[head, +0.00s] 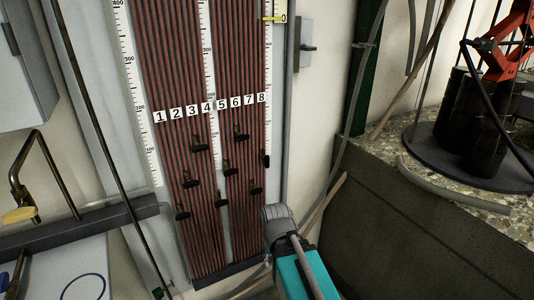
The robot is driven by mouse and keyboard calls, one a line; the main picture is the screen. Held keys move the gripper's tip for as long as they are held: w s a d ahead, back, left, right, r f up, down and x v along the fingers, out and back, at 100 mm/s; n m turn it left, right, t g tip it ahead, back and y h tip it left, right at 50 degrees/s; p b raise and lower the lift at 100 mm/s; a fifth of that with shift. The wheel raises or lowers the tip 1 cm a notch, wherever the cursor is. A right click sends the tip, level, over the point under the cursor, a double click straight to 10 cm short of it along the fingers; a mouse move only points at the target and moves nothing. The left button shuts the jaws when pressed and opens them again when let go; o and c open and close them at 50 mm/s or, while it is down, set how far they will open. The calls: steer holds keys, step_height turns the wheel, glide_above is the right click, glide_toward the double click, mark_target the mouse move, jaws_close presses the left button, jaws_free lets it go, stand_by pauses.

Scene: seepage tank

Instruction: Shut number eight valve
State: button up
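The number eight valve (266,160) is a small dark fitting on the right edge of the tube panel, below the number 8 label (262,98). Its dark body looks upright along the tube, while the other valves' handles stick out sideways. A grey and teal end of my arm, which seems to carry my gripper (278,213), rises from the bottom centre. It is below and slightly right of the valve and appears apart from it. I cannot make out the fingertips or anything held.
Several other dark valves, such as one below the number eight valve (255,189), sit close on the red-brown tubes (205,60). A grey switch box (305,45) is right of the panel. A stone-topped ledge (400,165) bears a red jack-like stand (505,40). A metal rail (90,222) runs at left.

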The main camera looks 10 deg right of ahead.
step_height(320, 180, up, 13)
steer(key=p, duration=1.1)
steer(key=shift+d+f, duration=0.1)
steer(key=shift+f, duration=0.05)
